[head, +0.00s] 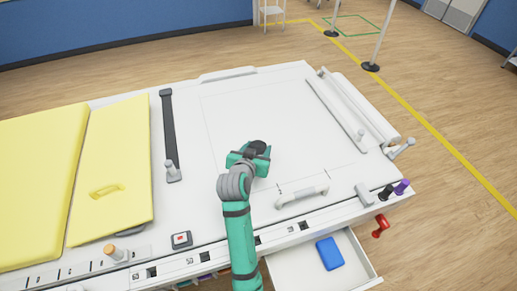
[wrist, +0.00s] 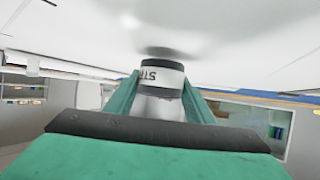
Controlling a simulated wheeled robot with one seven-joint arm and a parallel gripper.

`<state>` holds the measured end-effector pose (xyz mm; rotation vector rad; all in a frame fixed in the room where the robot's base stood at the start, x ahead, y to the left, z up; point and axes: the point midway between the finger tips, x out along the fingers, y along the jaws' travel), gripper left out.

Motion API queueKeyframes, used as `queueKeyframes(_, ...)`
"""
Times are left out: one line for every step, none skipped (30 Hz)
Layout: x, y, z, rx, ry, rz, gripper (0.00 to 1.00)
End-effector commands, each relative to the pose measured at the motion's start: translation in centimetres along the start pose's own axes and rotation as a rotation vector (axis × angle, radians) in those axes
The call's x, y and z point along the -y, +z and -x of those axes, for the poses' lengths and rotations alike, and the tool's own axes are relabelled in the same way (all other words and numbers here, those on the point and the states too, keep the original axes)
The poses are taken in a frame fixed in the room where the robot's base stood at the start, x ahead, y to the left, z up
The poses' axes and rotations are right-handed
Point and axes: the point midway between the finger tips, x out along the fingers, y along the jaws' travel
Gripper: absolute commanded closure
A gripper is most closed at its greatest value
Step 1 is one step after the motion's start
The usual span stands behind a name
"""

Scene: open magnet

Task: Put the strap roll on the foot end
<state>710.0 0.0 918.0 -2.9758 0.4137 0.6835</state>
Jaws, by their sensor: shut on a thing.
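The strap roll (head: 258,145) shows as a dark round top between the fingers of my green gripper (head: 250,155), over the bare white section of the table (head: 215,120). In the wrist view the strap roll (wrist: 162,76) is black with a white band bearing partly hidden letters, and the green fingers of my gripper (wrist: 165,90) close on both sides of it. A dark shadow lies on the white surface close to the roll's end; I cannot tell whether they touch. No label marks the foot end clearly.
Yellow pads (head: 110,165) cover the left. A dark strap (head: 169,130) lies beside them. A white handle (head: 302,197) is at the front edge, and a rail (head: 335,107) and white cylinder (head: 360,110) at the right. An open drawer (head: 290,268) holds a blue box (head: 329,253).

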Motion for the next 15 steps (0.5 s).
queueKeyframes(0.02,0.58,-0.25,0.001,0.0,0.001,0.74)
queueKeyframes(0.0,0.74,-0.36,0.0,0.0,0.0,0.74)
queueKeyframes(-0.02,0.9,-0.45,-0.001,0.0,-0.001,0.74)
queueKeyframes(-0.02,0.98,-0.48,-0.001,0.0,-0.001,0.74)
queueKeyframes(-0.01,1.02,-0.5,-0.001,0.0,-0.001,0.74)
queueKeyframes(0.04,1.03,-0.5,-0.002,-0.001,-0.001,0.74)
queueKeyframes(0.09,1.02,-0.48,-0.002,-0.001,-0.001,0.74)
queueKeyframes(0.11,1.01,-0.47,-0.002,-0.002,-0.001,0.74)
queueKeyframes(0.11,1.01,-0.47,-0.002,-0.002,-0.001,0.74)
queueKeyframes(0.11,1.01,-0.47,-0.002,-0.002,-0.001,0.74)
queueKeyframes(0.11,1.01,-0.47,-0.002,-0.002,0.0,0.74)
queueKeyframes(0.11,1.05,-0.48,-0.001,-0.002,0.0,0.74)
queueKeyframes(0.11,1.11,-0.51,-0.001,-0.001,0.0,0.74)
queueKeyframes(0.1,1.19,-0.54,-0.001,-0.001,0.0,0.74)
queueKeyframes(0.1,1.3,-0.59,-0.001,-0.001,0.0,0.74)
